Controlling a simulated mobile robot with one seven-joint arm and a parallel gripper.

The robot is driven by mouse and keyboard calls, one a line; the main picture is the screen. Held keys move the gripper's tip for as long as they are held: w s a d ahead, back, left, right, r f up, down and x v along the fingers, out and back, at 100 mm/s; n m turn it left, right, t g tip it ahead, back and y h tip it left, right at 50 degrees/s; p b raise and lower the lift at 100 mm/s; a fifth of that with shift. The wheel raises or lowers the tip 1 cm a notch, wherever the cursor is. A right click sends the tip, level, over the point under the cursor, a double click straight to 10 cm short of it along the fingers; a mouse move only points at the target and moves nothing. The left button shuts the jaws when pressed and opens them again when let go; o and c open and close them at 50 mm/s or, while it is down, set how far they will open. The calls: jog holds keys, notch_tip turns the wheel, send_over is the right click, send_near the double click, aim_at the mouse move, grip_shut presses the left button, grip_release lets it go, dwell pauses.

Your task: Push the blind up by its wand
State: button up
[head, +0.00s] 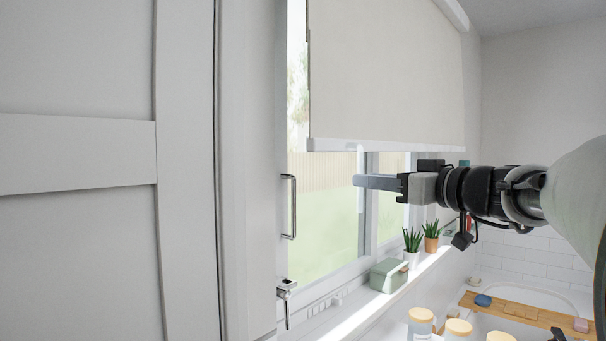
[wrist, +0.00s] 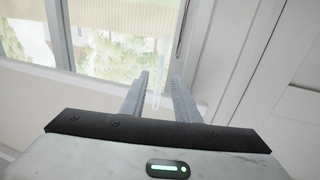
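The cream roller blind (head: 385,75) hangs partly lowered over the window, with its white bottom bar (head: 335,145) above my gripper. A thin pale wand (head: 360,163) hangs from the bar near my fingertips. In the wrist view the translucent wand (wrist: 156,98) runs down between the two fingers, its lower end showing in the gap. My gripper (head: 357,181) reaches in from the right just below the bar. In the wrist view my gripper (wrist: 160,77) has its fingers apart, with space around the wand. Contact with the wand cannot be told.
A window handle (head: 290,207) sticks out at the left. Two potted plants (head: 412,248) and a green box (head: 388,275) stand on the sill below. A wooden bath tray (head: 525,313) and several jars (head: 420,322) are lower right. A panelled door (head: 80,200) fills the left.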

jog(key=p+x, duration=0.1)
jog(key=x, duration=0.6)
jog(key=shift+w+a, duration=0.25)
jog(key=shift+w, duration=0.1)
grip_shut()
